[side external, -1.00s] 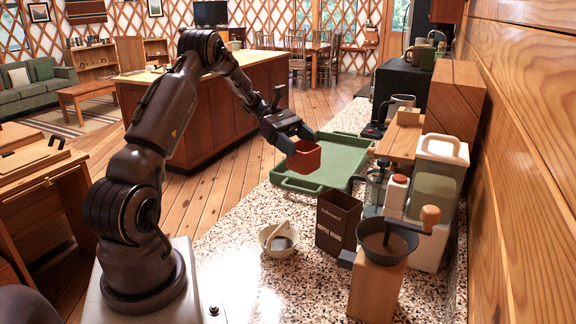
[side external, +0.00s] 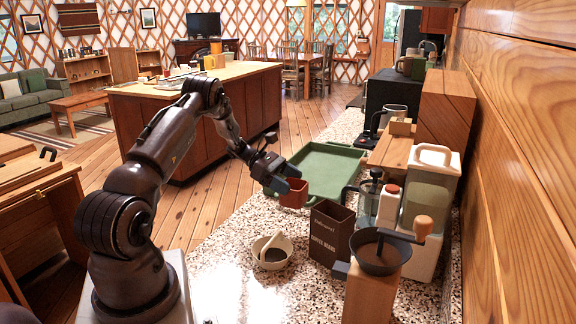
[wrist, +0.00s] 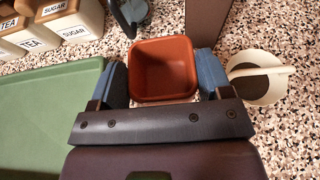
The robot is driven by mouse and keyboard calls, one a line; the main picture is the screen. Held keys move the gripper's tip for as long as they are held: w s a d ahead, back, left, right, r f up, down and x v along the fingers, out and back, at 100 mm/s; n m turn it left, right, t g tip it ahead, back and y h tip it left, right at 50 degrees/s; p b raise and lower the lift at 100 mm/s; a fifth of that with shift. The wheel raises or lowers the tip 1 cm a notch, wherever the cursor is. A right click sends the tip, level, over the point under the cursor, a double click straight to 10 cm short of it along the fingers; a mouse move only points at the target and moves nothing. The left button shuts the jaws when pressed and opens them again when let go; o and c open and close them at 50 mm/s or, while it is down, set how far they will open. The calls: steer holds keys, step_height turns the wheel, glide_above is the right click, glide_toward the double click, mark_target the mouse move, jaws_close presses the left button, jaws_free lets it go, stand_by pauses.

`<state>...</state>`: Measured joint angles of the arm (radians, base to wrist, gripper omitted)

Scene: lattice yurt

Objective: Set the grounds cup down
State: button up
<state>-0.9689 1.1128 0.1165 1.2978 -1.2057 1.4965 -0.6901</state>
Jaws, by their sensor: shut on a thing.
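The grounds cup is a small red-brown square cup (side external: 293,193), held upright or nearly so near the front corner of the green tray. In the wrist view the cup (wrist: 163,70) sits between two blue-grey fingers, and its inside looks empty. My gripper (side external: 281,186) is shut on it from two opposite sides; the fingers also show in the wrist view (wrist: 161,84). The cup is low over the speckled counter (side external: 225,235); I cannot tell whether its base touches.
The green tray (side external: 312,187) lies behind the cup.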

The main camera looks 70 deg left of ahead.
stand_by(0.3)
steer(key=shift+a, duration=0.1)
steer(key=shift+f, duration=3.95)
steer(key=shift+f, duration=0.4)
steer(key=o, duration=1)
steer(key=shift+s, duration=0.1)
steer(key=v, duration=1.3)
steer(key=shift+f, duration=0.1)
